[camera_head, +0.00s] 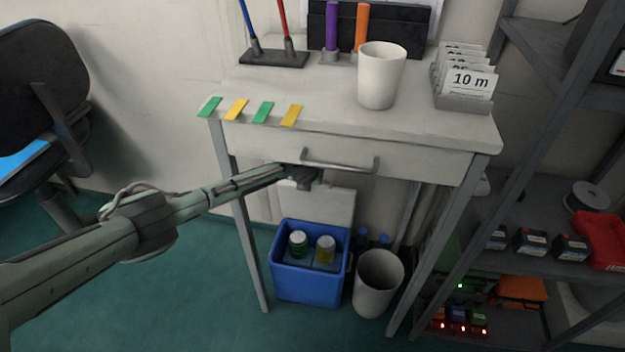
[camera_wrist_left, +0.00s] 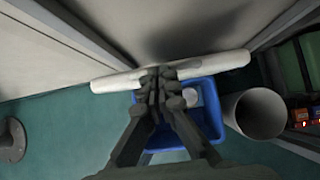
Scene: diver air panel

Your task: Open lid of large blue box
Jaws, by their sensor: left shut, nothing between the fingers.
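The large blue box (camera_head: 308,286) stands on the floor under the desk. Its white lid (camera_head: 330,205) is raised and stands upright at the back of the box, so the box is open. Two jars (camera_head: 312,246) show inside. My left gripper (camera_head: 304,180) is under the desk's drawer, at the top edge of the lid. In the left wrist view the shut fingers (camera_wrist_left: 159,75) are empty and overlap the lid's white edge (camera_wrist_left: 215,65), with the blue box (camera_wrist_left: 205,116) below. I cannot tell whether they touch the lid. My right gripper is not in view.
The desk drawer with its handle (camera_head: 340,165) is close above my left gripper. A desk leg (camera_head: 246,235) stands left of the box. A white bin (camera_head: 378,284) stands right of it, with a loaded shelf rack (camera_head: 535,200) further right. The floor in front is clear.

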